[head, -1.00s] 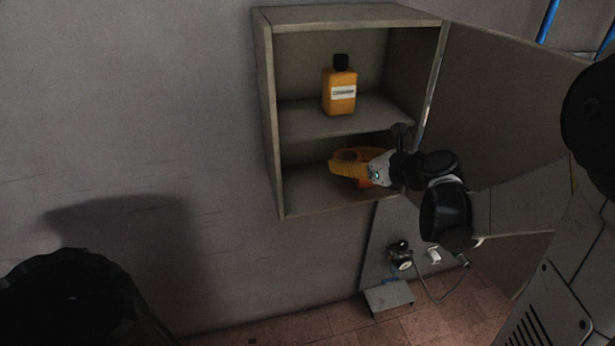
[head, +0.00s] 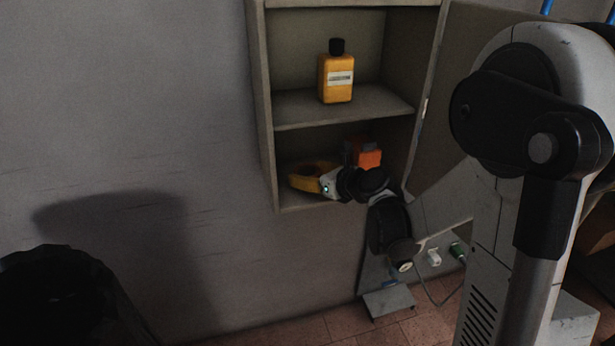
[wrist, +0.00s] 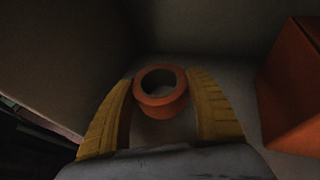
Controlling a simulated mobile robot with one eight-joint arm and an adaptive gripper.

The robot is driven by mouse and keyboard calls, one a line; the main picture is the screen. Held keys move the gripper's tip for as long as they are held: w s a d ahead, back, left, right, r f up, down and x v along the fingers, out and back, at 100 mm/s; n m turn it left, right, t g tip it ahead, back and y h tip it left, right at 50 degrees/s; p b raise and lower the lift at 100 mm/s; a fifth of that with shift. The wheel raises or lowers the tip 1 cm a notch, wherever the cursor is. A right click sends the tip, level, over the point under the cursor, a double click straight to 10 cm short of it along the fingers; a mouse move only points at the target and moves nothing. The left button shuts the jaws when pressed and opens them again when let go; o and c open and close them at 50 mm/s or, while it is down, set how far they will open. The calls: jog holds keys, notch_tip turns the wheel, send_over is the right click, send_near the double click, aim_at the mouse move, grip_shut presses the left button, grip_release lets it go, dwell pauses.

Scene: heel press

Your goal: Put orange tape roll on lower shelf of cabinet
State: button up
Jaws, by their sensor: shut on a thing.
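The orange tape roll (wrist: 161,92) sits between the two yellow fingers of my gripper (wrist: 160,108) in the wrist view, its open hole showing. My gripper (head: 308,177) is shut on the roll, inside the lower compartment of the cabinet (head: 263,115). In the head view the fingers mostly hide the roll. The lower shelf (wrist: 232,78) lies beneath the roll. I cannot tell whether the roll touches it.
An orange box (head: 368,157) stands to the right in the lower compartment; it also shows in the wrist view (wrist: 292,90). A yellow bottle (head: 337,80) with a black cap stands on the upper shelf (head: 300,108). A dark bin (head: 60,290) is at lower left.

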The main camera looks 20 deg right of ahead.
jog(key=shift+f, duration=0.1)
jog(key=o, duration=1.2)
